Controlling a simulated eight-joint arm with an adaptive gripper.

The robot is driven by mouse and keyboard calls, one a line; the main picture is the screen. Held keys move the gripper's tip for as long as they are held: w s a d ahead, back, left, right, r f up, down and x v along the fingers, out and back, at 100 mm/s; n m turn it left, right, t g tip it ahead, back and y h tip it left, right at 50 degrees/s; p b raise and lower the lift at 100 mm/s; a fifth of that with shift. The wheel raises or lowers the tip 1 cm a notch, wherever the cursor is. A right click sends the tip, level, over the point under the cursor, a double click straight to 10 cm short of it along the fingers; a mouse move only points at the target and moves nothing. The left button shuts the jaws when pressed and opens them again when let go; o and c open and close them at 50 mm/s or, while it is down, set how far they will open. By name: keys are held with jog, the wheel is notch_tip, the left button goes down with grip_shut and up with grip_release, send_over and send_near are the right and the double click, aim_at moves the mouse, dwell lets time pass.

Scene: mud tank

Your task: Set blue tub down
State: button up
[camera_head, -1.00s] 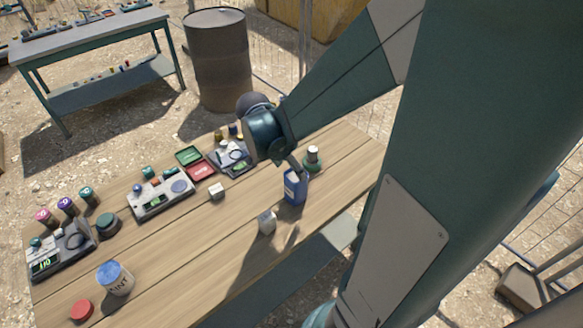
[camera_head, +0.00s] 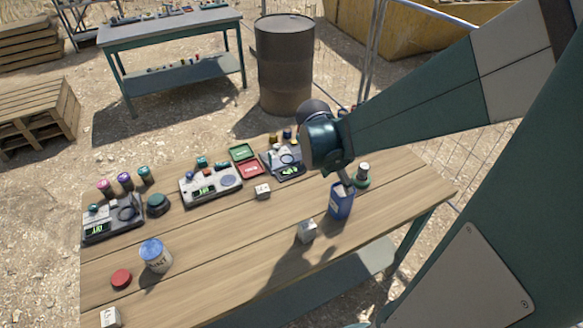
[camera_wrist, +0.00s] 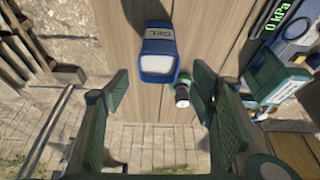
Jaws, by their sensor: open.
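A blue tub (camera_head: 341,203) with a pale top stands upright on the wooden table (camera_head: 225,245) near its right end. In the wrist view the blue tub (camera_wrist: 158,66) lies ahead of the fingers, with dark lettering on its pale label. My gripper (camera_head: 346,181) is just above the tub in the head view, its fingers small and partly hidden. In the wrist view my gripper (camera_wrist: 161,86) has its green pads wide apart with nothing gripped between them. The tub appears to rest on the table, clear of both pads.
Instruments (camera_head: 211,183) line the table's back edge. The table's middle front is mostly clear.

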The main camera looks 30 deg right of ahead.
jog(key=s+a+r+n+t+y, duration=0.2)
jog(key=a+r+n, duration=0.5)
jog(key=a, duration=0.4)
jog(key=s+a+r+n+t+y, duration=0.2)
jog(key=s+a+r+n+t, duration=0.2)
jog(key=a+r+n, duration=0.3)
jog(key=shift+s+a+n+t, duration=0.15)
jog(key=shift+a+n+t, duration=0.35)
jog(key=shift+a+n, duration=1.35)
jog(key=shift+a, duration=0.15)
jog(key=shift+f+b, duration=1.35)
